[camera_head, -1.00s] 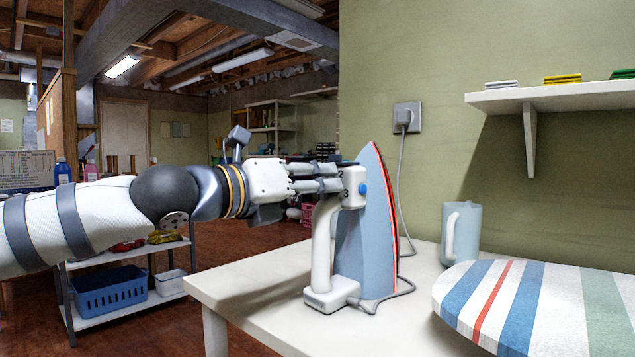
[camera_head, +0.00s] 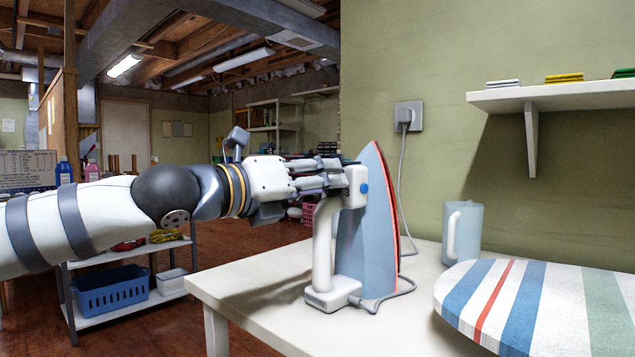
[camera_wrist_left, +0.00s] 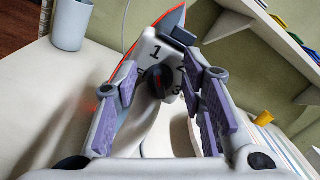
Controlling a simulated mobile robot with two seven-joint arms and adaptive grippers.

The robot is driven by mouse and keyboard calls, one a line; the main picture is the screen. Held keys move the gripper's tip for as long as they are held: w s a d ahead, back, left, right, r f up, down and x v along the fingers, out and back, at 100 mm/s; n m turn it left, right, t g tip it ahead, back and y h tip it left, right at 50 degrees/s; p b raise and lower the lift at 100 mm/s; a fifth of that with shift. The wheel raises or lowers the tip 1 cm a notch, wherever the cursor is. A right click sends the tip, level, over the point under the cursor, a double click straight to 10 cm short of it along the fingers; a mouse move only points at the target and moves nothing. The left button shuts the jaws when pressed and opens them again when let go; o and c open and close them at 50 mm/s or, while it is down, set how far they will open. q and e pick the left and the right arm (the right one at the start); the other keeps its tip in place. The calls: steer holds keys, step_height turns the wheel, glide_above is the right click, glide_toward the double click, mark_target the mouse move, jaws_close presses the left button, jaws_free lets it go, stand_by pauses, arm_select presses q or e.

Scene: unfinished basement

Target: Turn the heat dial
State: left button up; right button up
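A pale blue iron (camera_head: 374,240) stands upright on its heel on the white table, its soleplate edge glowing red. Its heat dial (camera_wrist_left: 157,85) is a dark round knob on the white housing, with numbers 1, 2 and 3 around it in the left wrist view. My left gripper (camera_head: 342,174) reaches in from the left at the dial face. In the left wrist view its purple-padded fingers (camera_wrist_left: 160,82) are apart, one on each side of the dial, with gaps showing. In the head view the fingers hide the dial. My right gripper is out of view.
The white table (camera_head: 255,290) holds a blue jug (camera_head: 466,235) and a striped ironing board (camera_head: 540,305) to the right. The iron's cord runs to a wall socket (camera_head: 408,116). A shelf (camera_head: 550,97) hangs above. A low rack with a blue basket (camera_head: 112,294) stands left.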

arm_select(q)
steer(key=shift+a, duration=0.1)
steer(key=v, duration=1.2)
